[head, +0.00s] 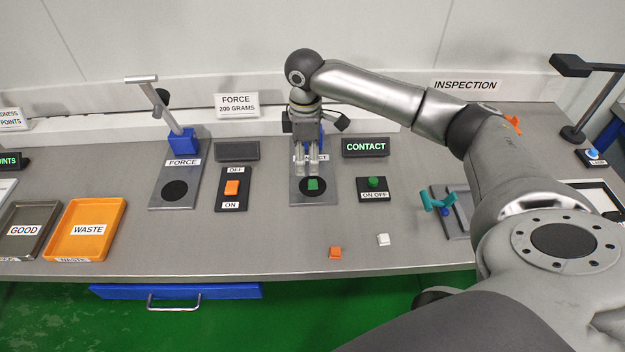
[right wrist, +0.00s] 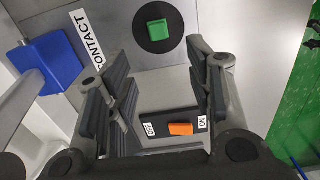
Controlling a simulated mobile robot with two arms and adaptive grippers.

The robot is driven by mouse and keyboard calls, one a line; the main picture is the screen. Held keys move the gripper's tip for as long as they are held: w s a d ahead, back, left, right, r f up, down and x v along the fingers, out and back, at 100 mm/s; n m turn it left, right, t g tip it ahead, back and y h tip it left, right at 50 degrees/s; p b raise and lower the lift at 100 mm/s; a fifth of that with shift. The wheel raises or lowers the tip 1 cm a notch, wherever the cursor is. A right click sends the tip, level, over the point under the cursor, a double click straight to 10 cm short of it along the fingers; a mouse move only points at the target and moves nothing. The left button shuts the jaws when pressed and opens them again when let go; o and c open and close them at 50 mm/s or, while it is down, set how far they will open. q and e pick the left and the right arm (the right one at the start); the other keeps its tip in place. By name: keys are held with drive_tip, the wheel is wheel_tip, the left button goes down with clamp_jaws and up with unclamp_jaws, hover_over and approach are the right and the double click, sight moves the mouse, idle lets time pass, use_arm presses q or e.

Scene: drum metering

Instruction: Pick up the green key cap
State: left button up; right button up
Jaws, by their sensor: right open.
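The green key cap (head: 313,184) sits on the black disc (head: 325,187) of the contact station's grey plate. In the right wrist view the green key cap (right wrist: 158,29) lies near the top, apart from the fingers. My right gripper (head: 307,172) hangs over the plate, close to the cap and slightly behind it in the head view. In the right wrist view my right gripper (right wrist: 160,85) is open, with nothing between its fingers. My left gripper is not in view.
A green on/off switch (head: 373,184) stands right of the plate and an orange one (head: 232,187) left. An orange cap (head: 335,252) and a white cap (head: 383,239) lie near the front. An orange waste tray (head: 122,232) is at left. The front middle is mostly clear.

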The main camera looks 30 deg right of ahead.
sight(309, 182)
wheel_tip(309, 182, down, 2)
drive_tip(key=shift+f, duration=0.1)
wheel_tip(309, 182, down, 5)
drive_tip(key=shift+s+d+r+p, duration=0.1)
drive_tip(key=shift+s+d+p, duration=0.05)
drive_tip(key=shift+p, duration=0.7)
drive_tip(key=shift+f, duration=0.45)
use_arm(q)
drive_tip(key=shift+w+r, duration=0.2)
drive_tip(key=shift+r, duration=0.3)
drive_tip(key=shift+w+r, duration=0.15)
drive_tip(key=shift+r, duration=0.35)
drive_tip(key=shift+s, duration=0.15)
use_arm(e)
drive_tip(key=c, duration=0.8)
